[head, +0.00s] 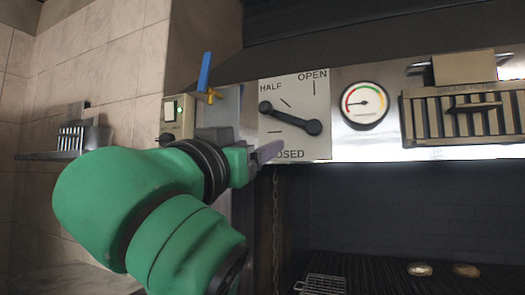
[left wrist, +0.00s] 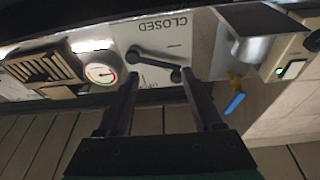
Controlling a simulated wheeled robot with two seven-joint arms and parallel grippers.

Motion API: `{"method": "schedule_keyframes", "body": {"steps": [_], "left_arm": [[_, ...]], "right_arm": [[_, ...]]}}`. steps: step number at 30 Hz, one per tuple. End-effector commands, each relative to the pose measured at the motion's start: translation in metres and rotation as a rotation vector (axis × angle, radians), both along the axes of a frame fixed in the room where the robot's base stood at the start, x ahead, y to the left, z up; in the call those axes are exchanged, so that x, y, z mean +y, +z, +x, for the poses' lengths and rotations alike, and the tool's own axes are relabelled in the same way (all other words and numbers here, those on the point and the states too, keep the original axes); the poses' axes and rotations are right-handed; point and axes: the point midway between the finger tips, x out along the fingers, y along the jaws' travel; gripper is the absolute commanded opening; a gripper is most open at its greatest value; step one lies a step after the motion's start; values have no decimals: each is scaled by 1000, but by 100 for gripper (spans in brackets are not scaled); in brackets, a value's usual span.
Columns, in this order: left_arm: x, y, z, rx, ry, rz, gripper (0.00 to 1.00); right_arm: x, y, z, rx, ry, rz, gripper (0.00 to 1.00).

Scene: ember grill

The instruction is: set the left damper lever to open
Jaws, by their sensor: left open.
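The damper lever (head: 290,119) is a black bar with round ends on a pale plate (head: 322,145) marked HALF, OPEN and CLOSED. It points left and slightly up from its right-hand pivot, between the CLOSED and HALF ticks. My left gripper (head: 268,152) is at the plate's lower left, below the lever's free end, partly covering the CLOSED label. In the left wrist view the plate is upside down, and the lever (left wrist: 158,60) shows ahead of my open gripper (left wrist: 161,76). Its free end appears near the right fingertip; I cannot tell whether they touch. My right gripper is out of view.
A round gauge (head: 365,104) and a slotted grease filter (head: 463,112) are right of the plate. A blue handle (head: 205,72) with a yellow fitting and a switch box (head: 178,117) are left. Below is the dark grill opening, with a hanging chain (head: 275,215).

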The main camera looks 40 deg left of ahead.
Motion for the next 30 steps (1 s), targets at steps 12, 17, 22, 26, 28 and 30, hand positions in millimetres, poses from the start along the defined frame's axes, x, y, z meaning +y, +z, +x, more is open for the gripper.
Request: {"method": "schedule_keyframes", "body": {"steps": [12, 17, 22, 26, 28, 30], "left_arm": [[22, 54, -10, -109, 31, -28, 67], [35, 72, 29, -108, 30, -27, 67], [47, 87, 63, -112, 28, -27, 67], [52, 90, 77, -114, 27, -26, 67], [53, 90, 79, -115, 27, -26, 67], [53, 89, 80, -116, 27, -25, 67]], "right_arm": [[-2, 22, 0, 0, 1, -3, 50], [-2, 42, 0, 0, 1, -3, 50], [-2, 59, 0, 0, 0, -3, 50], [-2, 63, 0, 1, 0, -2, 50], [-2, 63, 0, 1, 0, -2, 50], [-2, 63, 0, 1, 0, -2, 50]]}}
